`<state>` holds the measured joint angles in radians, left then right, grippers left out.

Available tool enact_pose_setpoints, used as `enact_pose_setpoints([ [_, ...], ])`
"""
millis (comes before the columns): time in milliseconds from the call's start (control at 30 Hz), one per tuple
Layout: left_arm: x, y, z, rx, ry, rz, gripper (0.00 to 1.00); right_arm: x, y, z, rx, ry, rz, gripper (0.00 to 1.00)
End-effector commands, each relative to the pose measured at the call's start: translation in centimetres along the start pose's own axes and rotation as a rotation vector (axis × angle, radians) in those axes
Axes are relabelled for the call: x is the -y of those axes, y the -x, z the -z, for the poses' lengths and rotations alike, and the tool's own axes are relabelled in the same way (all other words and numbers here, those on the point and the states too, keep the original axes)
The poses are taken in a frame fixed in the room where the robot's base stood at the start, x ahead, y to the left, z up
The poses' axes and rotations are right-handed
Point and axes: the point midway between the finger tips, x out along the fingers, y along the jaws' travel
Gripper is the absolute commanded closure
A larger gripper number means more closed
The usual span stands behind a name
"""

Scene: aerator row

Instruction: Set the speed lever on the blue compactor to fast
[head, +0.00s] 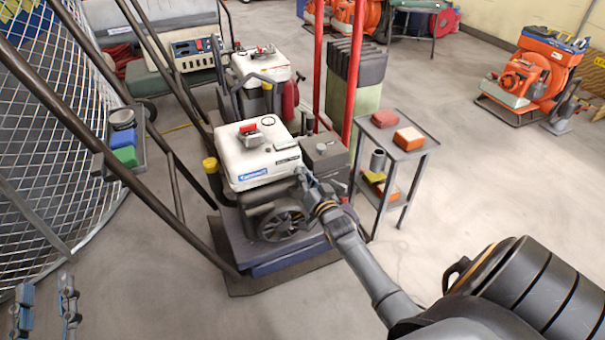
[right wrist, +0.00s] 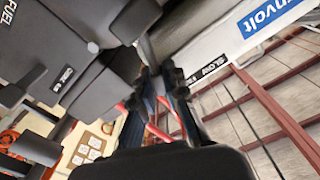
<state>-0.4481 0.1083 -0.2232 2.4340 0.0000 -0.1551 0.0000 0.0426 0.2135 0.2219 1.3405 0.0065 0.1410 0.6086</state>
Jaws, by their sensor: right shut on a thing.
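The blue compactor (head: 285,250) stands in the middle of the head view, with a blue base, a white tank (head: 255,160) and a dark engine with a round grille. My right gripper (head: 303,180) reaches its right side, beside the engine. In the right wrist view the fingers (right wrist: 168,95) are closed together beside a pale panel with a SLOW label (right wrist: 214,65); lettering nearby is partly hidden. They are shut on what appears to be the speed lever, mostly hidden between them, so its setting cannot be told. My left gripper (head: 45,305) is open and empty at the lower left.
A small cart (head: 412,152) with red and orange blocks stands close right of the compactor. A similar white-topped machine (head: 262,68) is behind it. Mesh fencing (head: 50,150) is at left. An orange machine (head: 530,75) stands far right.

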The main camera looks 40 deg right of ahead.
Motion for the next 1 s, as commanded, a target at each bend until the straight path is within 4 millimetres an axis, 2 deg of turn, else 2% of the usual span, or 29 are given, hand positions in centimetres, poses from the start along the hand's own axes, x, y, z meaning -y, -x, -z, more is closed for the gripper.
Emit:
enact_pose_setpoints([
  [367, 0.0, 0.0, -0.1, 0.007, -0.001, 0.001, 0.60, -0.1, 0.0, -0.1, 0.003, -0.002, -0.001, 1.00],
  [400, 0.0, 0.0, -0.1, 0.006, -0.001, 0.001, 0.60, -0.1, 0.0, -0.1, 0.003, -0.002, -0.001, 0.82],
  [500, 0.0, 0.0, -0.1, 0.007, -0.001, 0.001, 0.60, -0.1, 0.0, -0.1, 0.002, -0.002, -0.001, 0.64],
  [833, 0.0, 0.0, 0.0, 0.003, 0.000, -0.001, 0.60, 0.0, 0.2, -0.1, 0.002, -0.003, -0.001, 0.64],
  [1000, 0.0, 0.0, -0.1, 0.003, 0.000, -0.001, 0.60, -0.1, 2.4, -0.2, 0.004, -0.003, -0.001, 0.64],
])
